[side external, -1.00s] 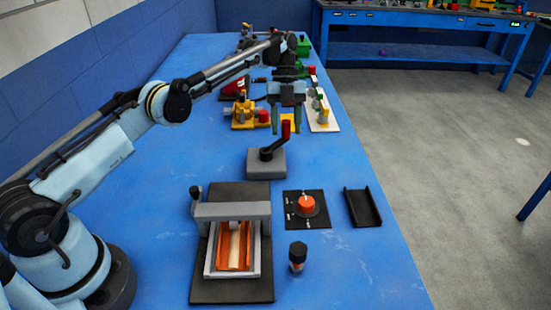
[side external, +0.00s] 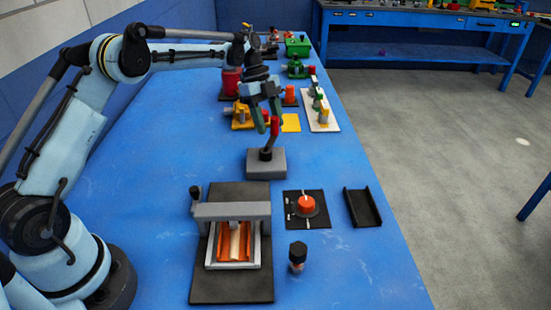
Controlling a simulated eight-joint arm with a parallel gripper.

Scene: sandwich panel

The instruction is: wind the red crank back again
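The red crank handle (side external: 275,126) stands upright at the end of a dark crank arm (side external: 271,143). The arm turns on a black hub on a grey block (side external: 266,164) in the middle of the blue table, and now points mostly to the back and slightly right. My gripper (side external: 267,122) is tilted and down at the handle. One finger shows just left of the handle, the other overlaps its upper part. This view does not show whether the fingers press on it.
In front are a grey gantry fixture on a black plate (side external: 204,290), an orange-red knob (side external: 306,204) on a black plate, a black channel (side external: 362,207) and a black-topped peg (side external: 297,255). Behind are yellow parts (side external: 241,116) and a white strip (side external: 321,124). The table's left middle is clear.

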